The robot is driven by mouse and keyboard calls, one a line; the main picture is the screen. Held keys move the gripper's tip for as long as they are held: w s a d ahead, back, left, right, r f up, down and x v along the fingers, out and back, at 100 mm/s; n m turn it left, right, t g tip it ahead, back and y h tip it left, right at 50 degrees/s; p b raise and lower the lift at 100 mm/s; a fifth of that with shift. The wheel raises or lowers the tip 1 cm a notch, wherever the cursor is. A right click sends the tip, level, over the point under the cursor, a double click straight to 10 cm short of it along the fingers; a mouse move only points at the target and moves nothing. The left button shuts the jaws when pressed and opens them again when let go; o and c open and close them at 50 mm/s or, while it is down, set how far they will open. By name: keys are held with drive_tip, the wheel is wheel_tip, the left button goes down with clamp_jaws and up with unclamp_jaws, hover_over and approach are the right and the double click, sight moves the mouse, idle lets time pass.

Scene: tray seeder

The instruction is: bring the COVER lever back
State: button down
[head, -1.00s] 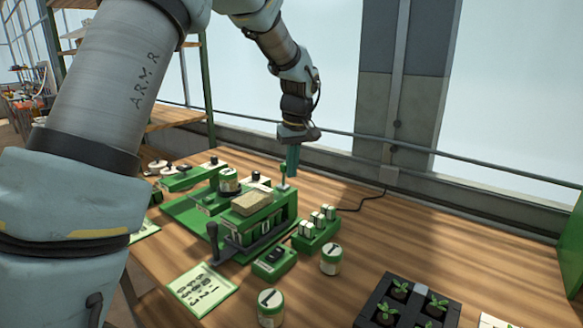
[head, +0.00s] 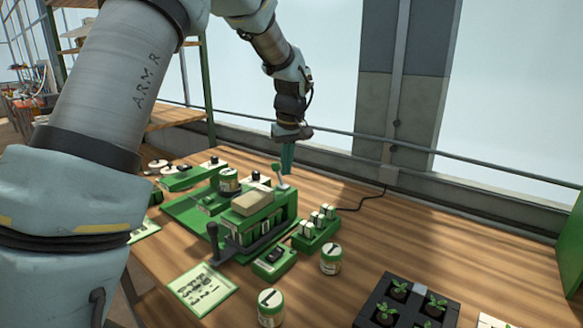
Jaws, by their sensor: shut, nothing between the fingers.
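The green tray seeder (head: 262,222) stands on the wooden bench. A small lever (head: 281,180) with a pale shaft and green knob rises at its back right corner and leans left. No COVER label is readable at this size. My gripper (head: 287,171) points down, shut and empty, with its teal fingers just right of this lever; I cannot tell whether they touch. A second lever (head: 213,242) with a dark handle stands upright at the seeder's front left. The seeder's top shows a smooth pale tan surface (head: 252,201).
Lidded jars (head: 331,260) (head: 270,307) and a switch box (head: 274,263) stand in front. A rack of white-topped pieces (head: 315,229) is at right. A number card (head: 202,290) lies front left, a black seedling tray (head: 405,303) front right.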

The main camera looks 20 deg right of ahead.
wheel_tip(320, 180, up, 6)
drive_tip(key=s+p, duration=0.1)
drive_tip(key=p, duration=0.3)
drive_tip(key=shift+d, duration=0.3)
idle(0.6)
drive_tip(key=a, duration=0.6)
drive_tip(key=a+f, duration=0.1)
drive_tip(key=a, duration=0.2)
drive_tip(key=shift+w+a, duration=0.15)
drive_tip(key=shift+a, duration=0.05)
drive_tip(key=s+a+f, duration=0.1)
drive_tip(key=s+a, duration=0.3)
drive_tip(key=a, duration=0.4)
drive_tip(key=s+a+f, duration=0.2)
drive_tip(key=s+a, duration=0.3)
drive_tip(key=a, duration=0.4)
drive_tip(key=s+a+f+m, duration=0.1)
drive_tip(key=s+a+f, duration=0.1)
drive_tip(key=s+a, duration=0.3)
drive_tip(key=a, duration=0.3)
drive_tip(key=shift+s+a+f+g, duration=0.2)
drive_tip(key=shift+a+g, duration=0.05)
drive_tip(key=shift+g, duration=0.05)
